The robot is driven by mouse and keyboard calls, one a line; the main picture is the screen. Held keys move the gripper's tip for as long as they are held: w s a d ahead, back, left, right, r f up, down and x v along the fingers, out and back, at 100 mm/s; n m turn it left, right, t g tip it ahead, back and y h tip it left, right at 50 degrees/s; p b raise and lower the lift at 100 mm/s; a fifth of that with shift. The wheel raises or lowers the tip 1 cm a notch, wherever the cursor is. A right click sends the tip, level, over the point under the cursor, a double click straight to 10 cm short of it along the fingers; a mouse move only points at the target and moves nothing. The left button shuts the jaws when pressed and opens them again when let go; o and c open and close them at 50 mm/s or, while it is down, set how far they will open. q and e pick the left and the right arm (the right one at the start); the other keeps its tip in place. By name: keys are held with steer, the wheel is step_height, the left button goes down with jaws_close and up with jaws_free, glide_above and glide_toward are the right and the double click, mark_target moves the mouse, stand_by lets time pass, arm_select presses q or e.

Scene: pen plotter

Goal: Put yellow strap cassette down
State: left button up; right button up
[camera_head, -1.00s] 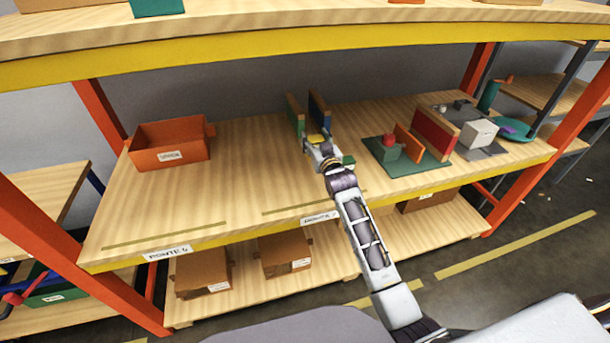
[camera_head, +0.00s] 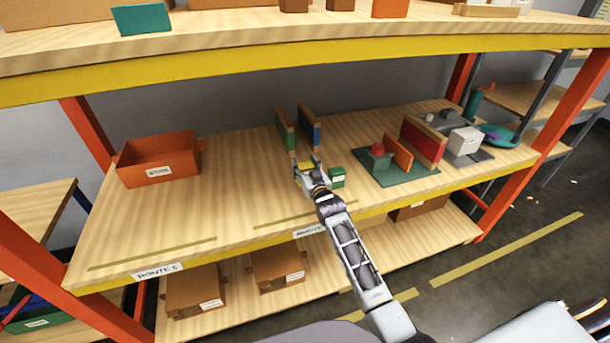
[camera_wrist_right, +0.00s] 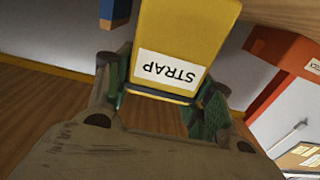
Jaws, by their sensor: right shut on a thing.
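The yellow strap cassette (camera_wrist_right: 178,45), with a white STRAP label, is gripped in my right gripper (camera_wrist_right: 165,95), whose green-padded fingers press on both its sides. In the head view, a bit of the yellow cassette (camera_head: 304,166) shows at the tip of my right gripper (camera_head: 309,172), in front of a green upright panel (camera_head: 286,130) and a blue upright panel (camera_head: 309,130) on the shelf. I cannot tell whether the cassette touches the shelf.
A small green box (camera_head: 337,177) stands just right of the gripper. An orange bin (camera_head: 160,160) is at the left of the shelf (camera_head: 225,180). The upper shelf (camera_head: 250,40) overhangs. Bare wood lies left of the gripper.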

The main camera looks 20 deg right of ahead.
mark_target(305, 174)
steer(key=shift+f, duration=1.9)
arm_select(q)
steer(key=shift+a, duration=0.7)
steer(key=shift+d+f, duration=0.2)
steer(key=shift+d, duration=0.15)
arm_select(e)
steer(key=shift+f, duration=0.25)
arm_select(q)
steer(key=shift+w+a+f+b, duration=0.1)
steer(key=shift+w+f+b, duration=0.05)
steer(key=shift+w+b, duration=0.15)
arm_select(e)
steer(key=shift+f, duration=0.35)
arm_select(q)
steer(key=shift+a, duration=0.3)
arm_select(e)
steer(key=o, duration=1.1)
steer(key=shift+c, duration=0.2)
steer(key=shift+r, duration=0.1)
